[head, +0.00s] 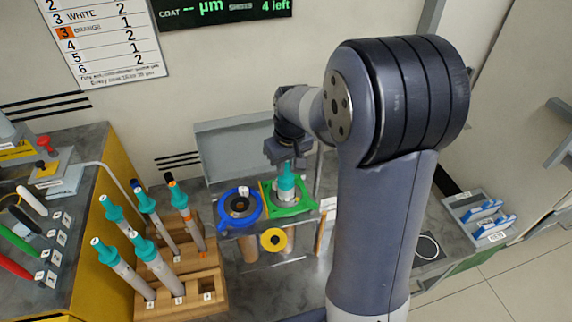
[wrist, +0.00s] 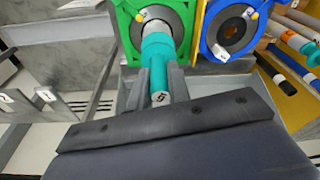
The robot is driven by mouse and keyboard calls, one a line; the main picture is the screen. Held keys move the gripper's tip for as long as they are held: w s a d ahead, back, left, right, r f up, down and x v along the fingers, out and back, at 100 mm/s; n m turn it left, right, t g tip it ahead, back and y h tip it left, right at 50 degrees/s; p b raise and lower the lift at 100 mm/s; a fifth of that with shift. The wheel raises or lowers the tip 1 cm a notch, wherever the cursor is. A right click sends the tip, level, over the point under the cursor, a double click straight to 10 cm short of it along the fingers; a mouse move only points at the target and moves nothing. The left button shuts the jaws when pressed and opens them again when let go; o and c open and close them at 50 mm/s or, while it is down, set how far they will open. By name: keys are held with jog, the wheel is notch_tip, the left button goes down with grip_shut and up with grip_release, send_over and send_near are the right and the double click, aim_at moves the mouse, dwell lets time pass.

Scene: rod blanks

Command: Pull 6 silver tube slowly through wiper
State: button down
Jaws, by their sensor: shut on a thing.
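My gripper (head: 287,160) is shut on the teal top of a tube (head: 287,183). In the wrist view the teal top (wrist: 158,60) lies between my two fingers (wrist: 160,88), and its end carries a small mark that I cannot read for certain. The tube stands in the ring of the green wiper (head: 307,204), which also shows in the wrist view (wrist: 128,30). The tube's lower part is mostly hidden below the wiper. The blue wiper (head: 225,221) is beside it, empty.
A wooden rack (head: 207,282) with several teal-topped tubes stands at the left. A board (head: 222,8) above reads "4 left". A card (head: 100,40) lists numbers. A grey tray (head: 478,216) with blue items lies at right.

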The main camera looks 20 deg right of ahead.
jog(key=shift+r+p, duration=3.6)
jog(key=shift+r, duration=1.1)
notch_tip(320, 180, up, 11)
jog(key=p, duration=0.8)
jog(key=shift+p, duration=0.4)
notch_tip(320, 180, up, 10)
jog(key=p, duration=0.7)
jog(key=shift+r, duration=1.75)
